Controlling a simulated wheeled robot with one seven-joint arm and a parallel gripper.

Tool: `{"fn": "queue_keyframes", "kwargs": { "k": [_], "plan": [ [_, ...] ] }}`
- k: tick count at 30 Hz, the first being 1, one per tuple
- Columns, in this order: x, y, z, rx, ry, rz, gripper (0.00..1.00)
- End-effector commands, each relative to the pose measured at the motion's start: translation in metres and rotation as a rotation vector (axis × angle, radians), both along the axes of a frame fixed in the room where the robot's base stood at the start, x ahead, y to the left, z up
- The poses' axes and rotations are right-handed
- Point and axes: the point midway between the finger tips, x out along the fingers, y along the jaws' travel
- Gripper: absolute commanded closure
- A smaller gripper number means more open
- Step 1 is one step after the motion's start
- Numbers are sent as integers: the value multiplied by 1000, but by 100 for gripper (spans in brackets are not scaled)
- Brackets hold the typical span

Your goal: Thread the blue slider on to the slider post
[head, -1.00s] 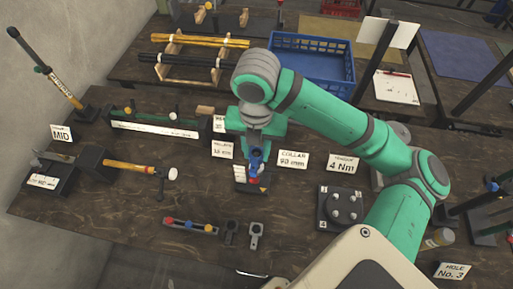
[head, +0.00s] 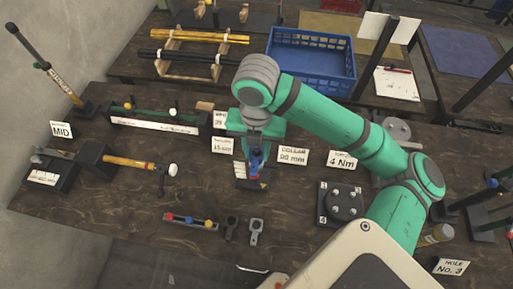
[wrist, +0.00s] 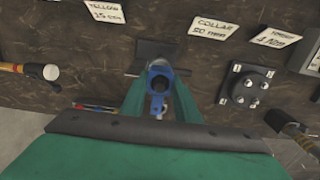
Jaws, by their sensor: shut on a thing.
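The blue slider (head: 257,160) is in my gripper above the middle of the bench. In the wrist view the blue slider (wrist: 159,74) shows as a ring-shaped piece between the green fingers. My gripper (wrist: 159,100) is shut on it. A tall dark post with pale markings (head: 61,87) stands at the far left, beside the MID card; it looks like the slider post, but I cannot be sure. The slider is well apart from that post. A dark base (wrist: 152,48) shows beneath the slider; whether they touch is hidden.
A hammer (head: 128,162), a long rail (head: 150,124) and a dark block lie to the left. The COLLAR card (head: 293,155) and a round-topped fixture (head: 343,202) are to the right. A blue crate (head: 312,57) stands behind.

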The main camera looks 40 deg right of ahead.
Motion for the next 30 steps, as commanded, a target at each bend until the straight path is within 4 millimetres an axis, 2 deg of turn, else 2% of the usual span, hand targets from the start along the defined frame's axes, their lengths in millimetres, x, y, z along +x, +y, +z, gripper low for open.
{"fn": "queue_keyframes", "kwargs": {
  "k": [30],
  "plan": [
    [0, 0, -22, 1, 1, -1, 92]
  ]
}}
